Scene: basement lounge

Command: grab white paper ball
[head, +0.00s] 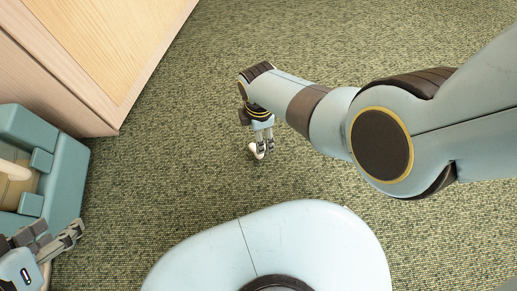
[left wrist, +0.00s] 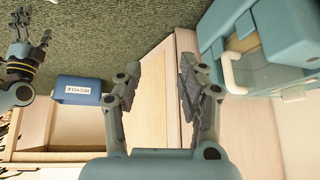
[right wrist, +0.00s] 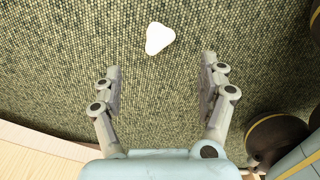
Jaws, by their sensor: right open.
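The white paper ball (right wrist: 159,38) lies on the green carpet, just beyond and between the fingertips of my right gripper (right wrist: 161,75) in the right wrist view. In the head view a whitish bit of the ball (head: 253,150) shows beside the right gripper (head: 262,147), partly hidden by its fingers. The right gripper is open, points down and has nothing between its fingers. My left gripper (head: 73,234) is at the lower left of the head view. Its fingers (left wrist: 160,88) are apart and empty in the left wrist view.
A teal boxy thing (head: 68,180) with a pale handle stands at the left, close to my left gripper. A pale wooden cabinet (head: 70,75) stands at the upper left. The left wrist view shows a blue bin labelled RECYCLE (left wrist: 78,98). Carpet around the ball is clear.

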